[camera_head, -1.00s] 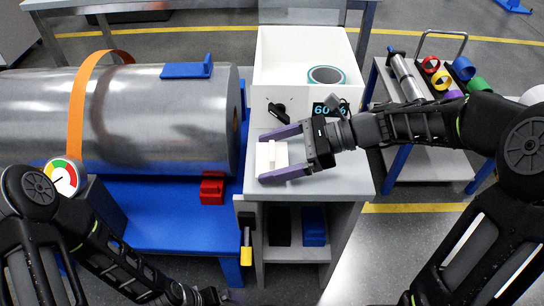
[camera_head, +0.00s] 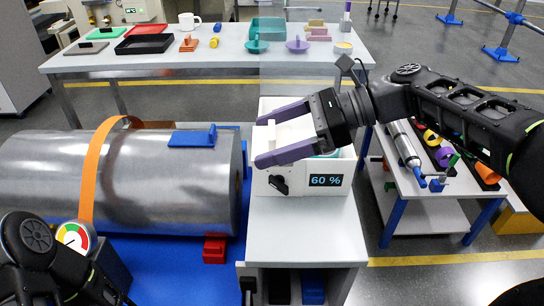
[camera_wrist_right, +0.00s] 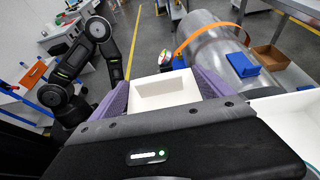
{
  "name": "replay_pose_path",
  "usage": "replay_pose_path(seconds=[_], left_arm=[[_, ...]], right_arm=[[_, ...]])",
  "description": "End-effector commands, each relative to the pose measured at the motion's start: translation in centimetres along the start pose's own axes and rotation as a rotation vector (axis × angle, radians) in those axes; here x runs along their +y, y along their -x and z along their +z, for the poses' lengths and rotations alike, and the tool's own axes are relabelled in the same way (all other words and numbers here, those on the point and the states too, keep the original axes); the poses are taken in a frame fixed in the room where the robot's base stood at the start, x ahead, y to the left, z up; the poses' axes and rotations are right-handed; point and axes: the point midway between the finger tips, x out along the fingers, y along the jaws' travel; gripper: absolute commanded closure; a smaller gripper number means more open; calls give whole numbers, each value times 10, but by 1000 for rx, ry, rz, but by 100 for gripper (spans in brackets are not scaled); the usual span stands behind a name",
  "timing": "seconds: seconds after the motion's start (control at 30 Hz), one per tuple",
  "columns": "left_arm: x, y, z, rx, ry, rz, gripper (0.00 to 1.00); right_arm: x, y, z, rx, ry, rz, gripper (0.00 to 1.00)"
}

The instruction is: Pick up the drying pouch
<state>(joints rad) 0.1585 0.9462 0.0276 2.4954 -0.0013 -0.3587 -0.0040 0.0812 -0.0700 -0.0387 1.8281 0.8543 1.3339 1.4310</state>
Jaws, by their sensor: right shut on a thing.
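My right gripper (camera_head: 272,140) has its two purple fingers shut on the drying pouch (camera_head: 271,133), a small white block-like piece with an upright ridge. It is held up in front of the white box, clear of the cabinet top. In the right wrist view the pouch (camera_wrist_right: 165,90) shows between the purple fingers as a white rectangle with a raised rim. My left arm shows at the lower left of the head view, its gripper out of the picture.
The open white box (camera_head: 308,187), with a dark knob and a 60 % display, stands on the cabinet (camera_head: 300,232). A large metal roll (camera_head: 165,180) lies left on a blue stand. A tool cart (camera_head: 425,220) stands right. A long table (camera_head: 225,62) stands behind.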

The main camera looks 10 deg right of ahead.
Motion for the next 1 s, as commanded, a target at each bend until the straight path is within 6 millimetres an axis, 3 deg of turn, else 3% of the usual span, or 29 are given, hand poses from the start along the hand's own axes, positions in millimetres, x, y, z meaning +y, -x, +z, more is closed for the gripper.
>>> replay_pose_path(seconds=[0.23, 0.87, 1.0], left_arm=[[2, 4, 0, 0, 0, 0, 0], [2, 4, 0, 0, 0, 0, 0], [2, 6, 0, 0, 0, 0, 0]], right_arm=[[0, 6, 15, 0, 1, -1, 32], [-1, 6, 14, 0, -1, -2, 32], [-7, 4, 4, 0, -9, -7, 32]])
